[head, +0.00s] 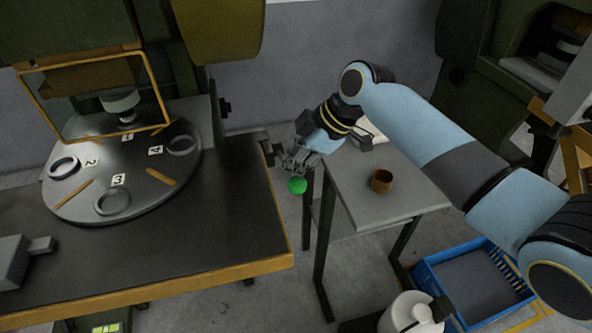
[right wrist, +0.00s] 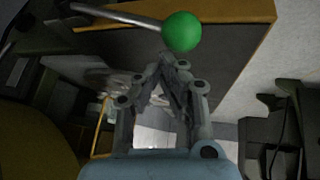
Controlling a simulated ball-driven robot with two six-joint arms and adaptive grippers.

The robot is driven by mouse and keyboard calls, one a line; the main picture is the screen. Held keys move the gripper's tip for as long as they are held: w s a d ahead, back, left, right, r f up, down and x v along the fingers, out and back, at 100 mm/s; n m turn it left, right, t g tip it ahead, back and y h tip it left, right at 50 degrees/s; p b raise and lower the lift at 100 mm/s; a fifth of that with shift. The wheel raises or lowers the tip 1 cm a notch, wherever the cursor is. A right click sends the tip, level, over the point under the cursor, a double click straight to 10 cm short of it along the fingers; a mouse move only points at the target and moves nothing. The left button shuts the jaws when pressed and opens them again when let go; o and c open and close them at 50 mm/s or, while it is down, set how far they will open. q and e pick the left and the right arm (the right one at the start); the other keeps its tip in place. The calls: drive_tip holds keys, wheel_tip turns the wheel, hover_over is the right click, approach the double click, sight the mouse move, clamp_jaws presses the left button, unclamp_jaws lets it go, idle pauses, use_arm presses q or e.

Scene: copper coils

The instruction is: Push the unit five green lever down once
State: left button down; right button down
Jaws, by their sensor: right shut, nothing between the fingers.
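The green ball knob (head: 297,185) of the lever is at the right edge of the dark machine table in the head view. In the right wrist view the green knob (right wrist: 181,31) sits on the end of a metal rod that runs to the left. My right gripper (head: 299,163) is shut and empty, just above the knob in the head view. In the right wrist view its fingertips (right wrist: 168,60) meet close to the knob; I cannot tell whether they touch it. The rod is mostly hidden behind the gripper in the head view. My left gripper is not in view.
The machine table (head: 200,250) holds a round dial plate (head: 135,165) with several rings and number tags. A grey side table (head: 350,190) with a copper-brown cup (head: 381,181) stands to the right. A blue bin (head: 425,280) and a white canister (head: 408,310) are below it.

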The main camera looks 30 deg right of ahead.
drive_tip(key=shift+w+r, duration=0.15)
drive_tip(key=shift+r, duration=0.25)
drive_tip(key=r+p, duration=0.1)
drive_tip(key=w+r+p, duration=0.1)
drive_tip(key=r, duration=0.1)
drive_tip(key=r+p, duration=0.1)
drive_tip(key=shift+w+d+r+p, duration=0.25)
drive_tip(key=shift+w+r+p, duration=0.05)
drive_tip(key=shift+w+p, duration=0.05)
drive_tip(key=shift+s, duration=0.1)
idle(0.7)
